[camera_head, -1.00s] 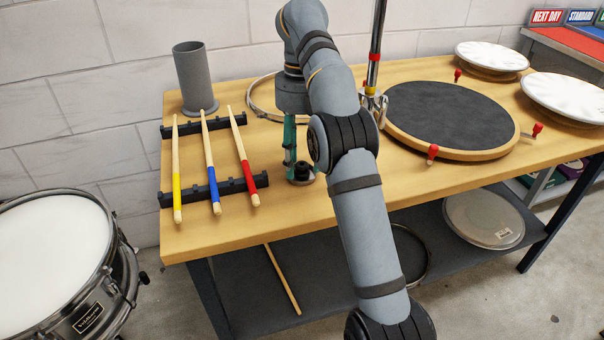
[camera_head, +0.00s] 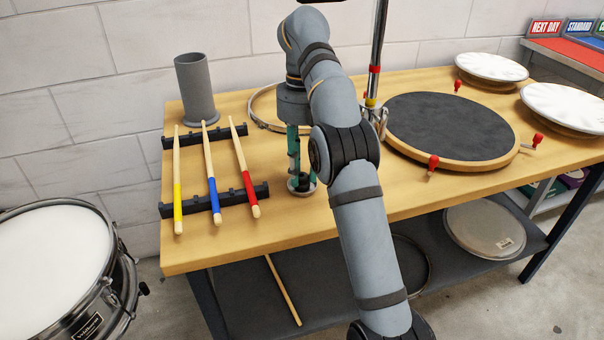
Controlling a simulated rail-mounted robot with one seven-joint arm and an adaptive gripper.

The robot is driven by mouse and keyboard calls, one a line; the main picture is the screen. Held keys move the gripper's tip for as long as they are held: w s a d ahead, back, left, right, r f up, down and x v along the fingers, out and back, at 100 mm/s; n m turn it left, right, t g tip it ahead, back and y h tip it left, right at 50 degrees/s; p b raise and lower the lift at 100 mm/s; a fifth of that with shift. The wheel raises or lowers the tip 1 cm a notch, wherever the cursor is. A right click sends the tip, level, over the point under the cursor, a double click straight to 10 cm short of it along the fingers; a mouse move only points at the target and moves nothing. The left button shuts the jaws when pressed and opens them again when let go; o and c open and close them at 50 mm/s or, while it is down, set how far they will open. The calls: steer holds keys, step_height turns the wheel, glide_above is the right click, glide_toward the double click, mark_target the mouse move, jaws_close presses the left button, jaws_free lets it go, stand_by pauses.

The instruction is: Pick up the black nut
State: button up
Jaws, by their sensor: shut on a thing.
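The black nut (camera_head: 304,179) is a small dark piece at a small round metal dish (camera_head: 301,194) near the front edge of the bench. My gripper (camera_head: 301,176) points straight down over the dish, with its green fingers around the nut. It is shut on the nut, which still appears low, at the dish. The fingertips partly cover the nut, and I cannot tell whether it is clear of the dish.
Sticks with yellow, blue and red bands (camera_head: 212,185) lie on black racks to the left. A grey cup (camera_head: 196,88) stands behind them. A hoop (camera_head: 262,120) lies behind my gripper. A black practice pad (camera_head: 450,128) and a chrome stand (camera_head: 374,95) are to the right.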

steer(key=shift+r+p, duration=0.45)
steer(key=s+b, duration=0.1)
steer(key=s, duration=0.1)
steer(key=s+a+b, duration=0.1)
steer(key=b, duration=0.1)
steer(key=s+a+b, duration=0.1)
steer(key=s+b, duration=0.1)
steer(key=shift+s+a+f, duration=0.2)
steer(key=shift+s+f, duration=0.1)
steer(key=s+d+b, duration=0.2)
steer(key=s+b, duration=0.1)
steer(key=s, duration=0.4)
steer(key=s+d+f+b, duration=0.1)
steer(key=s+d+b, duration=0.1)
steer(key=s+b, duration=0.2)
steer(key=s, duration=0.3)
steer(key=shift+s+d+f, duration=0.15)
steer(key=shift+s+d, duration=0.15)
steer(key=shift+d, duration=0.05)
